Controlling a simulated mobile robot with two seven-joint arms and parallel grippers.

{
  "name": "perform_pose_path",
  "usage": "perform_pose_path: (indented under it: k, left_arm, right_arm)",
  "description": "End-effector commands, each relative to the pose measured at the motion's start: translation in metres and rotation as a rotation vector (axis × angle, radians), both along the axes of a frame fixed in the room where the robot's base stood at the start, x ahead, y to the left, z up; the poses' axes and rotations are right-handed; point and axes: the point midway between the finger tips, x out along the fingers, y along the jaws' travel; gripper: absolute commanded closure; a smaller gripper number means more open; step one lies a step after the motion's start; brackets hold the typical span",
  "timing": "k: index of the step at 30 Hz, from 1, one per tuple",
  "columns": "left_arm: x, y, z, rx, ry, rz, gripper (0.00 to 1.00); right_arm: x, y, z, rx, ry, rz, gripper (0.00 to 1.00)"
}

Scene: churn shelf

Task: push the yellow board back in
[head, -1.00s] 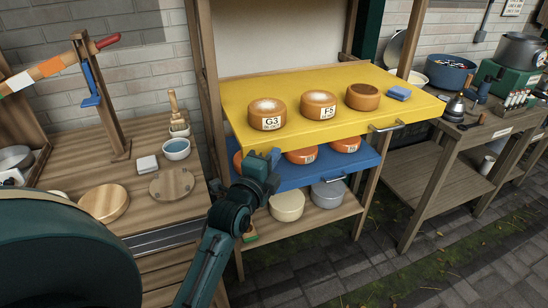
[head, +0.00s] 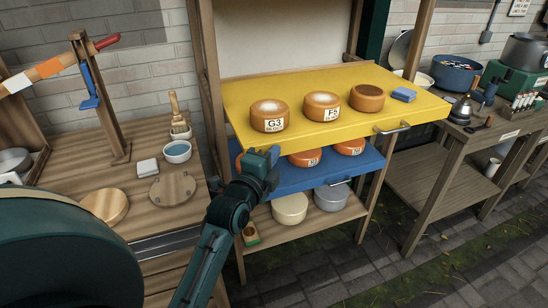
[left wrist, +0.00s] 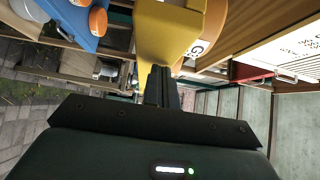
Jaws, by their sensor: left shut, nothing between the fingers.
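The yellow board (head: 350,118) sticks out forward from the wooden shelf frame, with a metal handle (head: 392,128) on its front edge toward the right. Three orange cheese wheels, including one marked G3 (head: 269,115), and a blue folded cloth (head: 403,94) sit on it. My left gripper (head: 272,158) is shut and empty, at the board's front left, just below its front edge in the head view. In the left wrist view the closed fingers (left wrist: 162,84) point at the yellow board (left wrist: 165,30), close to it; whether they touch is unclear. My right gripper is not in view.
A blue board (head: 320,176) with orange cheeses lies directly beneath the yellow one. Below it, a lower shelf holds a cream tub (head: 290,208) and a grey tub (head: 331,197). A workbench stands left and another table (head: 440,165) right. Paving in front is open.

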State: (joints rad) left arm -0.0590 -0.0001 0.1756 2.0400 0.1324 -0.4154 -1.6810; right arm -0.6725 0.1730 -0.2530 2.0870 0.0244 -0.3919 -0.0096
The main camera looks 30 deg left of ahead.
Motion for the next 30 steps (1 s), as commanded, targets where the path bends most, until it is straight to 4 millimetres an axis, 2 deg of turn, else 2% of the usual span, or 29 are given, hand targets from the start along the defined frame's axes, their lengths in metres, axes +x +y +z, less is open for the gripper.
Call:
perform_pose_path:
  k: [5, 18, 24, 30]
  left_arm:
    - [0.02, 0.027, 0.002, 0.011, -0.002, 0.001, 1.0]
    - [0.085, 0.111, 0.0, 0.01, -0.002, 0.004, 1.0]
    - [0.106, 0.137, 0.0, 0.006, -0.002, 0.004, 1.0]
    - [0.117, 0.151, 0.001, 0.003, -0.002, 0.003, 1.0]
  right_arm:
    - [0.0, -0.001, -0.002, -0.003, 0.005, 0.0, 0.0]
    - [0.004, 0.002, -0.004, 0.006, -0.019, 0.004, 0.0]
    - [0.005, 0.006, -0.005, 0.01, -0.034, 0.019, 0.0]
    - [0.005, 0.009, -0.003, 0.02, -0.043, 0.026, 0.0]
